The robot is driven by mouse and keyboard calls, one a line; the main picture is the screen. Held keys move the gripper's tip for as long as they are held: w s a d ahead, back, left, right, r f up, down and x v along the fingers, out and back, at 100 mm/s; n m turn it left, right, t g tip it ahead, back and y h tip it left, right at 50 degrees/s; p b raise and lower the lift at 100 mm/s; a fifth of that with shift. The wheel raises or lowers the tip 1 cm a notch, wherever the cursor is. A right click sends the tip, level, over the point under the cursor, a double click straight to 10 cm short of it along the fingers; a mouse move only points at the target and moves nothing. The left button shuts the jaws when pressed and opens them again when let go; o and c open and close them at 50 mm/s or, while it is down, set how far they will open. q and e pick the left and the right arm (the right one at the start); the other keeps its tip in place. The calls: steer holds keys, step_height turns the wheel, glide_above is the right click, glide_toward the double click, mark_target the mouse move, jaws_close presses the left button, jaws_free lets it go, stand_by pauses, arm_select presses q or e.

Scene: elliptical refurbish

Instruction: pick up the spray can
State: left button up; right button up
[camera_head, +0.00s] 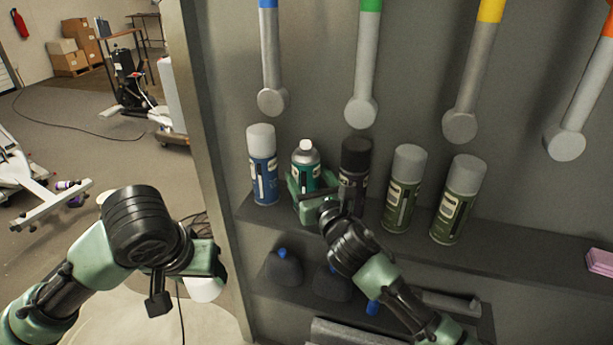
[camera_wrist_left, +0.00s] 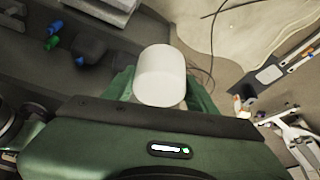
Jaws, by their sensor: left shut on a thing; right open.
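Several spray cans stand in a row on the grey shelf (camera_head: 520,240): a blue one with a pale cap (camera_head: 263,170), a teal one with a small white top (camera_head: 306,165), a black one (camera_head: 355,165), and olive ones with grey caps (camera_head: 404,190) (camera_head: 460,200). My right gripper (camera_head: 312,190) is open at the teal can, its fingers around the can's body; contact cannot be told. My left gripper (camera_head: 208,270) is away from the row at the left, shut on a white cylinder (camera_wrist_left: 161,76). The cylinder's lower part is hidden.
Hammer-like tools with coloured handles (camera_head: 363,70) hang above the cans. A lower shelf holds dark blue-topped items (camera_head: 283,268). A pink block (camera_head: 600,262) lies at the right. The cabinet's side edge (camera_head: 210,150) stands left of the cans. Exercise machines (camera_head: 130,75) stand on the floor beyond.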

mark_target(305, 149)
steer(key=shift+w+a, duration=0.2)
steer(key=shift+w, duration=0.2)
arm_select(q)
steer(key=shift+w+a, duration=0.1)
steer(key=shift+w, duration=0.1)
arm_select(e)
steer(key=shift+w+a+f, duration=0.1)
steer(key=shift+w+f, duration=0.05)
steer(key=shift+w, duration=0.15)
arm_select(q)
steer(key=shift+s, duration=0.1)
arm_select(e)
steer(key=shift+s, duration=0.1)
steer(key=c, duration=1.2)
arm_select(q)
steer(key=shift+f, duration=0.1)
